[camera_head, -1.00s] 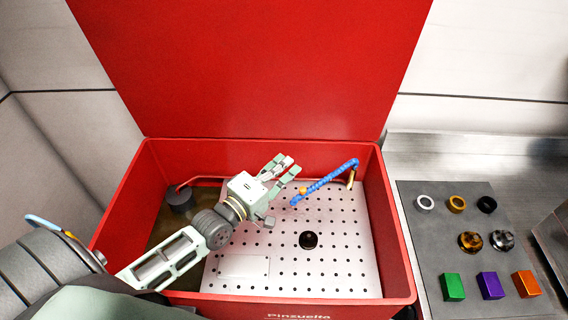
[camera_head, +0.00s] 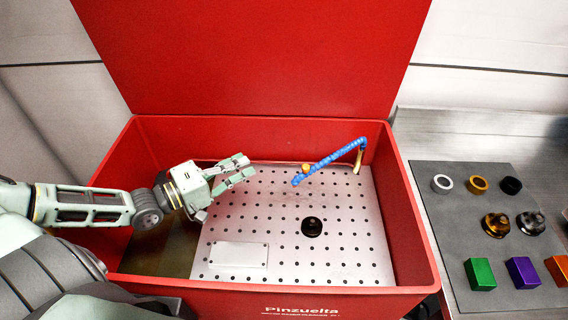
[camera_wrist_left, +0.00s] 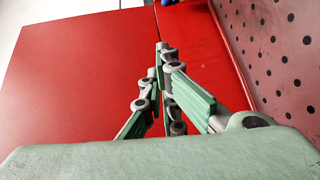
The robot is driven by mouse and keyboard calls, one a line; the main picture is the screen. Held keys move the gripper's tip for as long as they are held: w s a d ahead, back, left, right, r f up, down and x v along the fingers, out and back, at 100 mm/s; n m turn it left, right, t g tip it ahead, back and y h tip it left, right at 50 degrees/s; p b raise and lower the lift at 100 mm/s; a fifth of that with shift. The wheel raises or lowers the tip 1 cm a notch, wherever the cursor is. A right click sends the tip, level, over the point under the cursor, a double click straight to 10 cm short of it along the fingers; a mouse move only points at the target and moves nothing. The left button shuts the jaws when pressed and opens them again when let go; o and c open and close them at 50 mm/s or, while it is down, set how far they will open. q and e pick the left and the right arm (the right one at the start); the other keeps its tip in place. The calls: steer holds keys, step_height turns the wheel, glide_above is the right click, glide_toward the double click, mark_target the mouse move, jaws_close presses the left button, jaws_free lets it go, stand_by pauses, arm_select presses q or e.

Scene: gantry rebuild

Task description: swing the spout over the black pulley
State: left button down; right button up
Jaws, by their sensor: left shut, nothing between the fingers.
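The spout (camera_head: 330,162) is a blue segmented hose on a brass post at the back right of the red tub. It slants down to the left, with an orange piece near its free end. The black pulley (camera_head: 312,227), a dark round piece, sits on the perforated plate, in front of the spout's free end and apart from it. My left gripper (camera_head: 246,167) is shut and empty above the plate, left of the spout and not touching it. Its closed fingertips show in the left wrist view (camera_wrist_left: 163,48), where a bit of blue shows at the top edge. My right gripper is out of view.
The red tub (camera_head: 290,300) has walls all round and a tall raised lid (camera_head: 250,60) behind. A grey mat (camera_head: 450,238) on the right holds rings, flanged pieces and coloured blocks. The plate (camera_head: 360,255) is clear around the pulley.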

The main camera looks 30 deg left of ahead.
arm_select(q)
steer(key=w+d+p, duration=0.1)
steer(key=w+d, duration=0.6)
steer(key=d, duration=0.1)
steer(key=shift+w+d+f+p, duration=0.2)
steer(key=shift+w+f+p, duration=0.05)
steer(key=shift+w+p, duration=0.15)
steer(key=s+d+n+t+y+p, duration=0.1)
steer(key=s+d+y+p, duration=0.1)
steer(key=d+p, duration=0.4)
steer(key=shift+s+d+p, duration=0.15)
steer(key=shift+s+p, duration=0.5)
steer(key=shift+p, duration=0.2)
